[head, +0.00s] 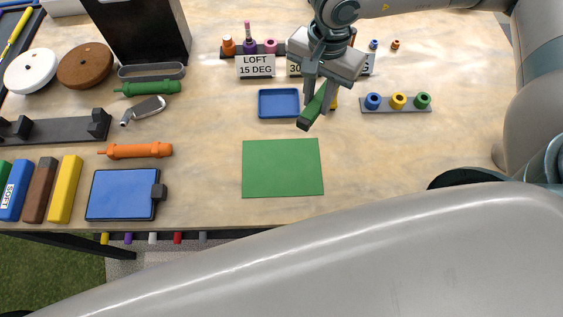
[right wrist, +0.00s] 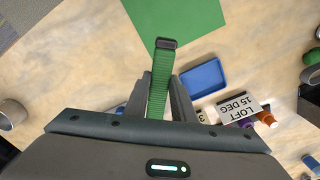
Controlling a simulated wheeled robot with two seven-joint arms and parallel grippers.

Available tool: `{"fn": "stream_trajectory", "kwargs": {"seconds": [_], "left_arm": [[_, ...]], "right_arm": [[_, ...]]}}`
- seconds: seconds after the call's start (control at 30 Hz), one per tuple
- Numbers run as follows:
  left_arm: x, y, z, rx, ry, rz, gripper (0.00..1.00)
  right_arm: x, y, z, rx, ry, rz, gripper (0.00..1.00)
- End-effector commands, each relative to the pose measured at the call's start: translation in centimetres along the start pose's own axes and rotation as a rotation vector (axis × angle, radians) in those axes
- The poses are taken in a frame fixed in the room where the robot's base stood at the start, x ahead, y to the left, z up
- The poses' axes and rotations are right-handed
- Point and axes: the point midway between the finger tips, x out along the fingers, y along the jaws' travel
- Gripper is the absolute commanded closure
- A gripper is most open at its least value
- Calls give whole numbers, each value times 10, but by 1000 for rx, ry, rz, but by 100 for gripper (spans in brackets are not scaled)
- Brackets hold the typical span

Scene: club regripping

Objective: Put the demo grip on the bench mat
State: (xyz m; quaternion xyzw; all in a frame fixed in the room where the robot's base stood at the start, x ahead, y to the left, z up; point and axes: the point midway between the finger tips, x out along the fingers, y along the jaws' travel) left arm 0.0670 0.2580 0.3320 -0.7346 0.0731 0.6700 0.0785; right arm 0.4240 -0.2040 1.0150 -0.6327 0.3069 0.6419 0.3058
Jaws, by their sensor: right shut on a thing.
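The bench mat (head: 283,168) is a flat, bare green rectangle near the front of the bench; part of it also shows at the top of the right wrist view (right wrist: 178,22). My right gripper (head: 319,104) is above the bench, behind and to the right of the mat. It is shut on a green grip with a dark end, which I take to be the demo grip (head: 313,108). In the right wrist view the grip (right wrist: 158,88) sticks out between the two fingers, its dark end toward the mat. My left gripper is not in view.
A blue tray (head: 279,116) lies just behind the mat. A rack of colored rings (head: 398,101) is to the right. Loft signs (head: 255,66) stand at the back. Bench right of the mat is clear.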

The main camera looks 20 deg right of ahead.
Motion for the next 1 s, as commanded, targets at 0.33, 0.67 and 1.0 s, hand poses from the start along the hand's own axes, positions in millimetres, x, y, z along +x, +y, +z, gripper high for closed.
{"fn": "stream_trajectory", "kwargs": {"seconds": [0.33,0.67,1.0], "left_arm": [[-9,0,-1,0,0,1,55],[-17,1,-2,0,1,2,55],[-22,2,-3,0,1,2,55]], "right_arm": [[2,19,11,605,-3,-1,100],[2,37,17,1197,-2,-6,100],[2,50,21,1657,-2,-15,100]]}}
